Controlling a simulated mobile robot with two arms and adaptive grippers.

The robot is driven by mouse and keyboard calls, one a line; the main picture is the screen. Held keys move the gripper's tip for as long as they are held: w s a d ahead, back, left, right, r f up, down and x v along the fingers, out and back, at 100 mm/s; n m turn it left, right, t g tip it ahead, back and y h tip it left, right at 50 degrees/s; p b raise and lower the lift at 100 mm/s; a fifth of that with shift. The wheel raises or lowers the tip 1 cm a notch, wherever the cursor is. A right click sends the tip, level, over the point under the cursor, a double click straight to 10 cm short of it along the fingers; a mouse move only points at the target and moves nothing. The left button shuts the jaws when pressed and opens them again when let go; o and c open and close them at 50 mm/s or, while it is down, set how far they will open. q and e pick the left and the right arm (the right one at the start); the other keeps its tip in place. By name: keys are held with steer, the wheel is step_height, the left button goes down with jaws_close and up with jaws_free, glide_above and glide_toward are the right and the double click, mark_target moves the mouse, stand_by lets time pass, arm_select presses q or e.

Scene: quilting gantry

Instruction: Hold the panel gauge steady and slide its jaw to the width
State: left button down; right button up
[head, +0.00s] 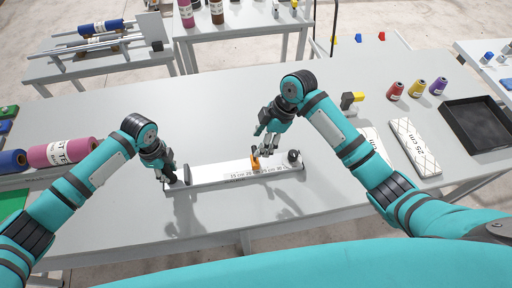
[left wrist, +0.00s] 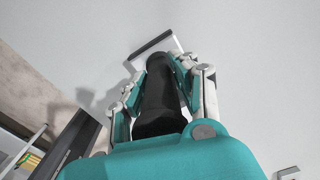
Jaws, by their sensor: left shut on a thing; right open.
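The panel gauge (head: 213,173) is a long pale bar with width marks, lying across the front middle of the table. It has a dark upright plate near its left end, an orange jaw (head: 255,161) along the bar and a dark round knob (head: 294,157) near its right end. My left gripper (head: 171,179) is at the left end, shut on the gauge's black handle, which shows between the fingers in the left wrist view (left wrist: 160,95). My right gripper (head: 267,144) is open, just above and beside the orange jaw; whether it touches is unclear.
Patterned panels (head: 414,146), one marked 25 cm, lie at right beside my right arm. Red, yellow and purple thread cones (head: 416,88) and a black tray (head: 477,125) stand farther right. Fabric rolls (head: 62,152) lie at left. The table behind the gauge is clear.

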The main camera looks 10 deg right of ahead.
arm_select(q)
steer(key=shift+s+f, duration=0.25)
steer(key=shift+f, duration=0.05)
arm_select(e)
steer(key=v, duration=0.6)
steer(key=shift+r, duration=0.4)
steer(key=shift+d, duration=0.15)
